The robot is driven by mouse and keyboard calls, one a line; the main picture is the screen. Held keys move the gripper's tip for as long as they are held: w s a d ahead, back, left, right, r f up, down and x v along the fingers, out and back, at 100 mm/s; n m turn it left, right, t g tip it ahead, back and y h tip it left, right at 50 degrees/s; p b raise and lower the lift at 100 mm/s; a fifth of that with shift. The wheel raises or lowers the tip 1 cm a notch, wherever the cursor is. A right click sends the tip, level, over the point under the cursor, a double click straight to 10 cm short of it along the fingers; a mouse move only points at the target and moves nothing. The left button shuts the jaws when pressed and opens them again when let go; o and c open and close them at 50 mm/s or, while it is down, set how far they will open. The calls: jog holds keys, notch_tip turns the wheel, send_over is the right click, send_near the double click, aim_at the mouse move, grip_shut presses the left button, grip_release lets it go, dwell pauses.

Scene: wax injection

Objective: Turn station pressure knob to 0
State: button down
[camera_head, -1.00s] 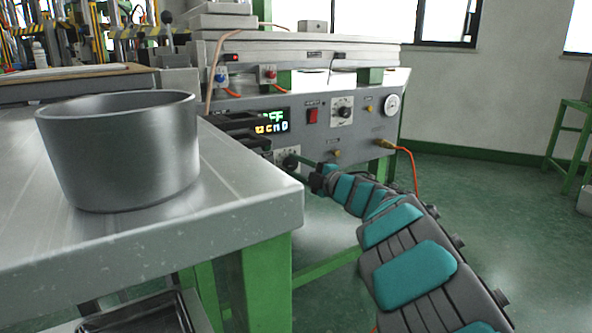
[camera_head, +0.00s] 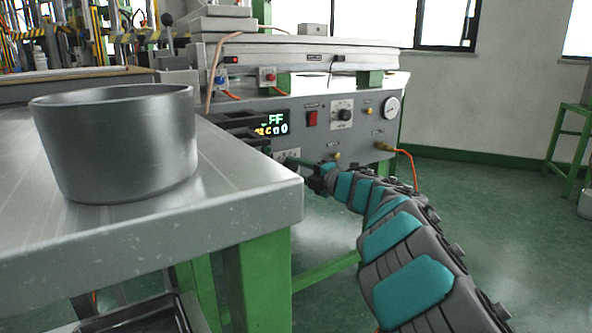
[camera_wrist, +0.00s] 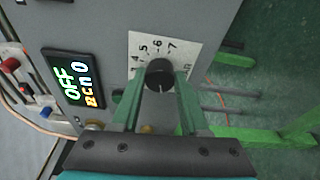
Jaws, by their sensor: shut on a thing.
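The round black knob (camera_wrist: 160,74) sits on a white dial plate (camera_wrist: 146,45) on the grey station panel, with numbers such as 5, 6 and 7 showing around it. My gripper (camera_wrist: 160,84) is shut on this knob, with a green finger on each side of it. The knob's pointer mark is too unclear to read. In the head view my gripper (camera_head: 291,160) reaches the lower dial on the panel and mostly hides the knob. The panel's display (camera_head: 272,124) is lit; in the wrist view the display (camera_wrist: 75,80) reads OFF on one line.
A second dial knob (camera_head: 344,114), a red switch (camera_head: 311,119) and a pressure gauge (camera_head: 391,107) are on the panel. A metal pot (camera_head: 115,145) stands on the steel table (camera_head: 240,200) at left, whose corner is near my arm. Open floor lies right.

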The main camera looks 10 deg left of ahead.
jog(key=shift+f, duration=0.1)
jog(key=shift+c, duration=2.1)
grip_release()
jog(key=shift+d, duration=0.1)
jog(key=shift+s+d, duration=0.25)
jog(key=shift+d, duration=0.2)
jog(key=v, duration=0.6)
jog(key=shift+s+d+p, duration=0.2)
jog(key=shift+p, duration=0.1)
